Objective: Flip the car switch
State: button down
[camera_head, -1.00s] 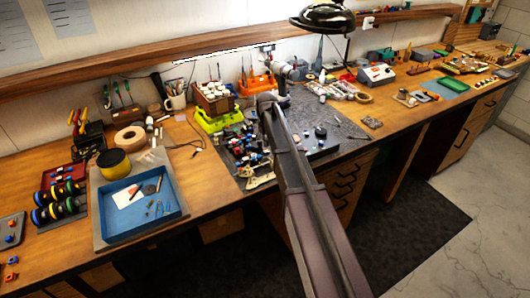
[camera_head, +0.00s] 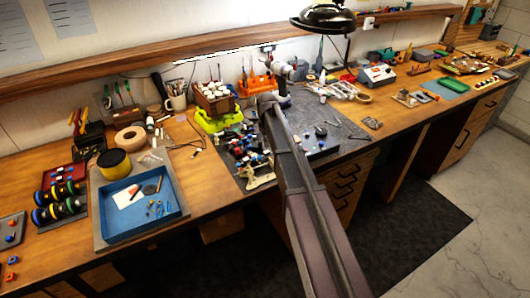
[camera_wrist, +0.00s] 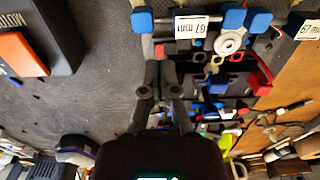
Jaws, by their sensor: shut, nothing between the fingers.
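In the wrist view an orange rocker switch (camera_wrist: 20,52) sits in a black housing (camera_wrist: 64,32) at the upper left, with partly cut-off white lettering beside it. My gripper (camera_wrist: 160,92) is shut and empty, to the right of and below the switch in the picture, apart from it. Car parts with blue and red pieces (camera_wrist: 228,40) lie to the right of my fingers. In the head view the car parts (camera_head: 262,172) show on the dark mat, left of my arm. My fingertips and the switch cannot be made out there.
The dark mat (camera_head: 335,150) holds small loose parts. A lime-green stand (camera_head: 222,121) is behind the car parts. A black lamp (camera_head: 323,18) hangs above the bench.

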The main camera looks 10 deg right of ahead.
jog(key=shift+f+b, duration=1.4)
dwell(1.4)
jog(key=shift+r, duration=0.15)
jog(key=shift+r+p, duration=3.45)
jog(key=shift+p, duration=0.15)
jog(key=shift+s, duration=0.1)
jog(key=s+m, duration=0.3)
jog(key=s, duration=2.6)
jog(key=shift+m, duration=0.3)
jog(key=shift+w+a, duration=0.1)
jog(key=w+r+n+t+p, duration=0.1)
jog(key=w+r+p, duration=0.2)
jog(key=w, duration=1)
jog(key=w+d+r+n+t+y+p, duration=0.1)
jog(key=w+r+n+t+p, duration=0.1)
jog(key=w, duration=1.1)
notch_tip(320, 180, up, 2)
jog(key=shift+n+p, duration=0.3)
jog(key=shift+p, duration=0.35)
